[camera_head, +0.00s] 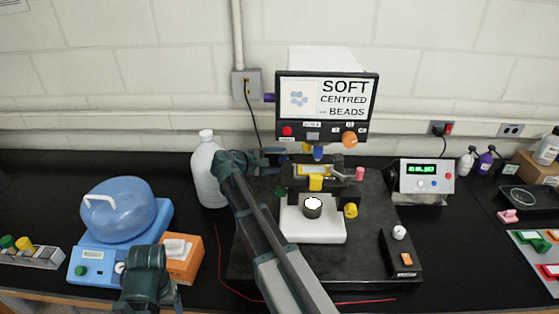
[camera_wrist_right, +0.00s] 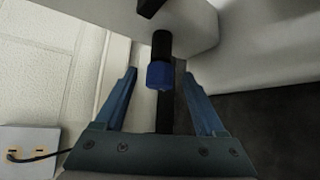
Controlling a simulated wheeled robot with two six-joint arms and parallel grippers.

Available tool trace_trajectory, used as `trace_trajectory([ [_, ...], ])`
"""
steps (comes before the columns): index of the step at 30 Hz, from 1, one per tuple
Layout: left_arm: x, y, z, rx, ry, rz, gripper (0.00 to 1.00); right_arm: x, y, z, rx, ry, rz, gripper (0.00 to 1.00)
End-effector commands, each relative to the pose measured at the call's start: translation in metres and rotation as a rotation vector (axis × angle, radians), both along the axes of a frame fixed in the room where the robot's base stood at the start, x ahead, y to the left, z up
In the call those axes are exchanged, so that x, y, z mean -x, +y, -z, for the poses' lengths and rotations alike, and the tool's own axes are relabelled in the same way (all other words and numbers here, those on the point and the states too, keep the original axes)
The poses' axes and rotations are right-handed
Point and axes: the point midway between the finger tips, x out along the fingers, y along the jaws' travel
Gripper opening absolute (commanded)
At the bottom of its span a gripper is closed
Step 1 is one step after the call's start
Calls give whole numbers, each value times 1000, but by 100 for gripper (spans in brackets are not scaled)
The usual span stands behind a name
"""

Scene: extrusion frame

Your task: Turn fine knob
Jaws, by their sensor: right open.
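A microscope-like instrument with a screen (camera_head: 327,97) stands on a black base at the centre in the head view. My right gripper (camera_head: 275,157) reaches in at the instrument's left side. Its fingers (camera_wrist_right: 159,90) are open, one on each side of the blue knob, with visible gaps. The head view does not show this blue knob clearly behind the gripper. No label marks which knob is the fine one. My left arm is at the bottom left; its jaws are unclear.
The instrument also has a green knob (camera_head: 281,191), a yellow knob (camera_head: 351,210) and an orange knob (camera_head: 349,139). A white bottle (camera_head: 206,170) stands close beside my right arm. A blue-domed device (camera_head: 119,212) is left; a small meter (camera_head: 426,178) is right.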

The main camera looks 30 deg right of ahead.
Motion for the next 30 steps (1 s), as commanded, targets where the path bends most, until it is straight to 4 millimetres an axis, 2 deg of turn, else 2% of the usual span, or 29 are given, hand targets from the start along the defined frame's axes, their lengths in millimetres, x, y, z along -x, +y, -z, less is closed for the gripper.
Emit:
trace_trajectory([
  [5,0,0,-13,0,0,0,72,4,24,-13,0,0,-3,72],
  [12,0,0,-32,0,0,1,72,12,74,-32,0,-1,-5,72],
  [18,0,0,-43,0,0,2,72,17,105,-43,0,0,-2,72],
  [24,0,0,-48,0,0,2,72,20,122,-48,0,0,-1,72],
  [30,0,0,-48,0,0,2,72,21,125,-48,0,0,0,72],
])
